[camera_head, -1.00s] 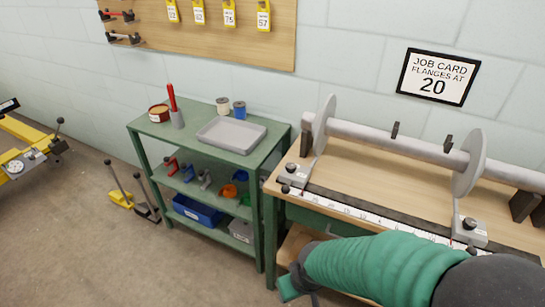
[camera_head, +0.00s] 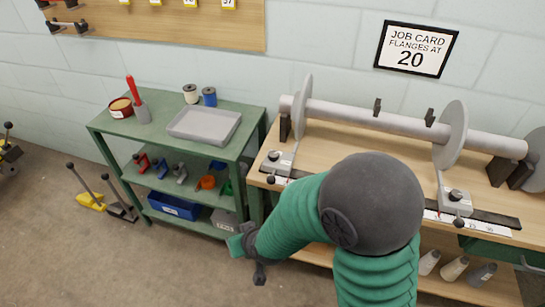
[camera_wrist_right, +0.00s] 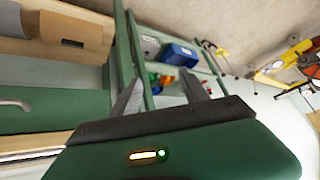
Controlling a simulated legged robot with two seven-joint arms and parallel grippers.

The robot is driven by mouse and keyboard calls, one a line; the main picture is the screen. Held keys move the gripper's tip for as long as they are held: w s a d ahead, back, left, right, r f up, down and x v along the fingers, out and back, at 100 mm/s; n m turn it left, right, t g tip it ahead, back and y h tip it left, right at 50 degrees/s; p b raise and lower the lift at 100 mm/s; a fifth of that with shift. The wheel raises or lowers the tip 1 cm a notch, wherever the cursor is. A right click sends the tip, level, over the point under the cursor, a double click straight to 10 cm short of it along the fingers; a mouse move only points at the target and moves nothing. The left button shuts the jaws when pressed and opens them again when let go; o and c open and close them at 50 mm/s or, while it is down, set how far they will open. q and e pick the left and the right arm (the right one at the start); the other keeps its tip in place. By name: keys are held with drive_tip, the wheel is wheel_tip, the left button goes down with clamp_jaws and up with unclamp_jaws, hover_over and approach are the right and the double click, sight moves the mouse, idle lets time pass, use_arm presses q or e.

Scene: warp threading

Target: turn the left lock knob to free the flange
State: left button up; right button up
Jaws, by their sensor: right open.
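The left flange (camera_head: 303,105) is a grey disc on the left part of the grey beam. Its grey lock block (camera_head: 279,163) sits on the bench's front rail, with a dark left lock knob (camera_head: 274,156) on top. A second dark ball knob (camera_head: 270,180) is at the block's front. My right arm passes in front of the bench, its hand low between the shelf and bench, left of and below the block. In the right wrist view my right gripper (camera_wrist_right: 163,82) is open and empty, its fingers towards the shelf. My left gripper is not in view.
The right flange (camera_head: 451,137) and its block (camera_head: 455,200) stand further right. My arm hides the middle of the white scale strip (camera_head: 442,218). A green shelf (camera_head: 110,124) with a grey tray (camera_head: 204,136) stands left of the bench. A job card (camera_head: 416,47) reads 20.

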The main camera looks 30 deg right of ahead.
drive_tip(key=w+m+t+h, duration=0.1)
drive_tip(key=w+m+t, duration=0.1)
drive_tip(key=w+t, duration=0.1)
drive_tip(key=m+t+h+p, duration=0.2)
drive_tip(key=m+t+h, duration=0.2)
drive_tip(key=h, duration=0.6)
approach(273, 159)
drive_tip(key=w+d+p, duration=0.1)
drive_tip(key=p, duration=0.2)
drive_tip(key=shift+r, duration=0.15)
drive_tip(key=shift+n, duration=0.3)
drive_tip(key=x, duration=0.9)
drive_tip(key=shift+a, duration=0.15)
drive_tip(key=shift+f, duration=0.2)
clamp_jaws()
